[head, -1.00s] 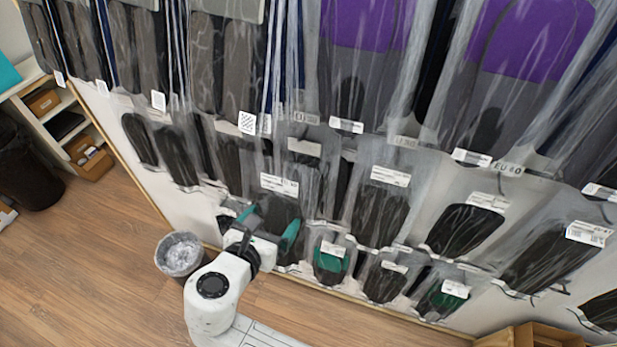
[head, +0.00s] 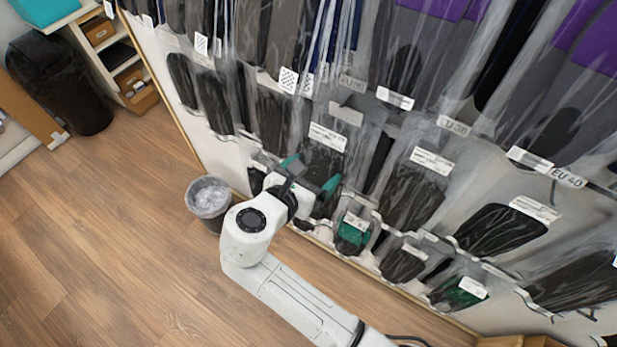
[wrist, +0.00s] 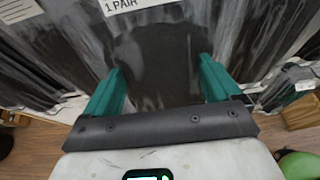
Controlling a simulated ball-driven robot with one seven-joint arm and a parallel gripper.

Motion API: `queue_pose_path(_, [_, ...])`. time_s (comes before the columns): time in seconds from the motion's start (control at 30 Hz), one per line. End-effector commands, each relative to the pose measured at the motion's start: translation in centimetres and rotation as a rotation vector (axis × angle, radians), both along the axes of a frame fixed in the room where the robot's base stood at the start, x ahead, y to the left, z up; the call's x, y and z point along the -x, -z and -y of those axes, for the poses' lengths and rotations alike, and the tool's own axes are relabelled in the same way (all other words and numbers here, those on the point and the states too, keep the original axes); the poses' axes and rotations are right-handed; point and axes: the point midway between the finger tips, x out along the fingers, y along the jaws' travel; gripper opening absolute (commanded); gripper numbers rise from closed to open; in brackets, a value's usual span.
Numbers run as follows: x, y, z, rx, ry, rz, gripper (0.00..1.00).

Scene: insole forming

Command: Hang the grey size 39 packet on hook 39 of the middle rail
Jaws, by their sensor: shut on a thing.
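My gripper (head: 310,174) has teal fingers, one on each side of a clear packet with a dark grey insole (head: 325,163) and a white label near its top. In the wrist view the gripper (wrist: 160,72) is shut on this packet (wrist: 160,55), whose label shows "1 PAIR". Its size is not readable. The packet is upright in front of the wall display; whether it touches a hook is hidden. The middle rail shows behind the packets with size tags, one reading EU 40 (head: 567,177). I cannot make out a tag for 39.
Tall packets with grey and purple insoles (head: 437,8) hang above. Lower packets, including a green one (head: 352,233), hang close below and right of my gripper. A lined waste bin (head: 208,199) stands left of my arm. Open wood floor lies left.

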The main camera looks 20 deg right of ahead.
Motion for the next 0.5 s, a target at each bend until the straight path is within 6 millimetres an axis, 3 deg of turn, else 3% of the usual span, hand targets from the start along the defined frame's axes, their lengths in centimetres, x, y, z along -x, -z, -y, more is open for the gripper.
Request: queue_pose_path(0.5, [-1.6,0.4,2.4,-0.001,0.003,0.002,0.41])
